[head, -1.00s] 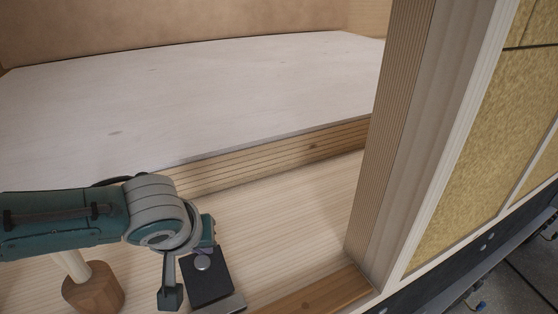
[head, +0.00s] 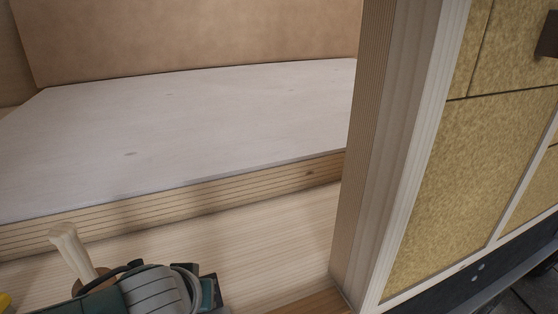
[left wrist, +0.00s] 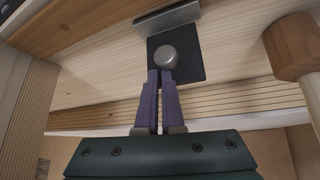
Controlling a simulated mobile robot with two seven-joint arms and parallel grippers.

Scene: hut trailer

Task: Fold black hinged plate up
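The black plate (left wrist: 190,62) shows in the left wrist view, with a round grey knob (left wrist: 166,57) on its face and a metal strip (left wrist: 167,20) along its far edge. My left gripper (left wrist: 160,73) has its two purple fingers close together, with only a narrow gap. Their tips are at the knob; whether they clasp a stem under it I cannot tell. In the head view only my left wrist shows at the bottom edge, and the fingers are out of frame. My right gripper is not in view.
A wooden mallet stands beside my left wrist, its handle (head: 72,250) upward; its brown head (left wrist: 291,46) is close to the plate in the wrist view. A wooden post (head: 375,150) rises at right, beside yellow insulation (head: 440,170). The raised pale board (head: 190,130) behind is clear.

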